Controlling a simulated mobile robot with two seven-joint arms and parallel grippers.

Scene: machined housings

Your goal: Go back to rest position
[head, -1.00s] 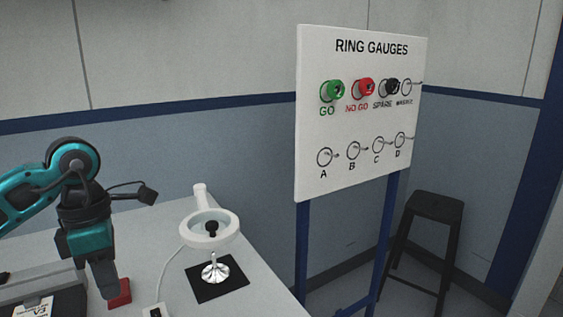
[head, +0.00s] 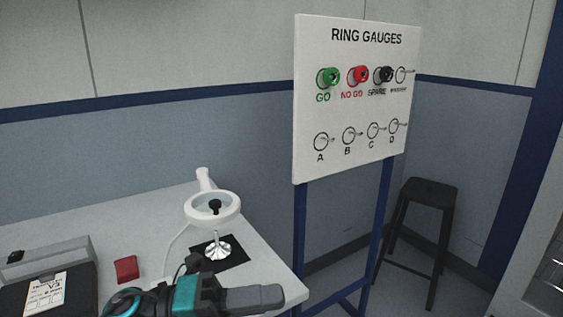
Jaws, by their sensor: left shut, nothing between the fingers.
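My left gripper (head: 268,298) is low in the head view, in front of the table's front right corner. Its fingers lie together, pointing right, with nothing between them. It is apart from the ring gauge board (head: 348,110), which stands to the right and behind. The board carries a green ring (head: 326,78) at GO, a red ring (head: 357,75) at NO GO and a black ring (head: 383,74) at SPARE. The hooks at A to D are bare. My right gripper is not in the view.
The pale table (head: 150,215) holds a red block (head: 126,269), a ring magnifier lamp (head: 211,208) over a chrome stand (head: 217,250) on a black mat (head: 235,256), and a dark case (head: 25,300) at left. A black stool (head: 432,195) stands right of the board's blue legs.

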